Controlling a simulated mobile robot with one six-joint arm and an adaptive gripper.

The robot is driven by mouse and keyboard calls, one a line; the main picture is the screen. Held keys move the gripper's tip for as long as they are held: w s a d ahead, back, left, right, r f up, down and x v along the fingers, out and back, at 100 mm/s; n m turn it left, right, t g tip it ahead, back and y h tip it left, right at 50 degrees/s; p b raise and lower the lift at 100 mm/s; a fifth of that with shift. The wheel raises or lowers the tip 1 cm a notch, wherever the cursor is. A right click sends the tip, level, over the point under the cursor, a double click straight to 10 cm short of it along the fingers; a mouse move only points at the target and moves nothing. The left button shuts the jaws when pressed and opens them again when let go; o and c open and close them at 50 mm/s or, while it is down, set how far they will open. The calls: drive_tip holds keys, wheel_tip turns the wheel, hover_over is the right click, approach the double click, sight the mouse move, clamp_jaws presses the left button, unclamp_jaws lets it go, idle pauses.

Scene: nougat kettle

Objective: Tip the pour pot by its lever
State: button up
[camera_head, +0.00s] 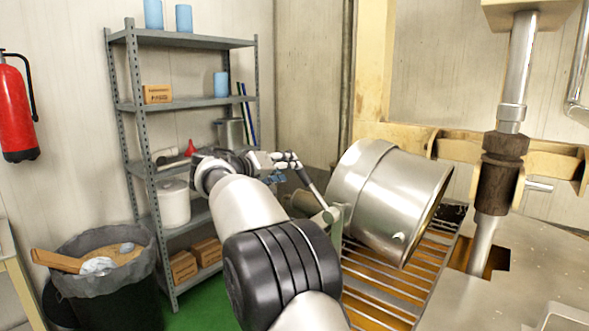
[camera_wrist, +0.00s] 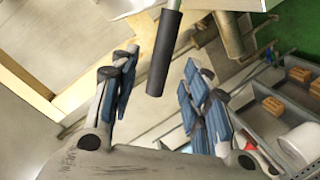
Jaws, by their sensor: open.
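The pour pot (camera_head: 390,195) is a shiny metal drum. It lies tilted over a slatted grate, its open end facing right and down. Its lever (camera_head: 313,190) is a thin rod rising up and left from the pot's near-left side toward my gripper (camera_head: 280,166). In the wrist view, the lever's dark grip (camera_wrist: 164,58) appears between the two blue-padded fingers of my gripper (camera_wrist: 158,78). The fingers are open, with a gap showing on both sides of the grip. Its exact depth between the fingers is hard to tell.
A grey shelf rack (camera_head: 185,104) stands behind my arm on the left. A lined bin (camera_head: 105,290) stands at lower left, and a red fire extinguisher (camera_head: 18,110) hangs on the wall. A vertical metal shaft (camera_head: 516,70) stands right of the pot, beside a metal deck (camera_head: 530,270).

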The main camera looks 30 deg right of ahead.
drive_tip(key=v, duration=0.4)
drive_tip(key=shift+s+a, duration=0.15)
drive_tip(key=shift+a, duration=0.1)
drive_tip(key=s+a+f+n+g+y, duration=0.1)
drive_tip(key=s+a+f+y, duration=0.2)
drive_tip(key=s, duration=0.8)
drive_tip(key=s+a+f+n+g+y, duration=0.1)
drive_tip(key=s+a+f+y, duration=0.2)
drive_tip(key=s, duration=0.8)
drive_tip(key=s+a+f+y, duration=0.2)
drive_tip(key=s+a+f, duration=0.2)
drive_tip(key=s, duration=0.3)
drive_tip(key=s+a+f+n+y, duration=0.1)
drive_tip(key=s+a+f+y, duration=0.2)
drive_tip(key=s+f, duration=0.3)
drive_tip(key=s+a+f+n+y, duration=0.1)
drive_tip(key=s+a+f, duration=0.3)
drive_tip(key=s, duration=0.5)
drive_tip(key=shift+s+a+f+y, duration=0.25)
drive_tip(key=shift+a+f+y, duration=0.25)
drive_tip(key=shift+y, duration=0.4)
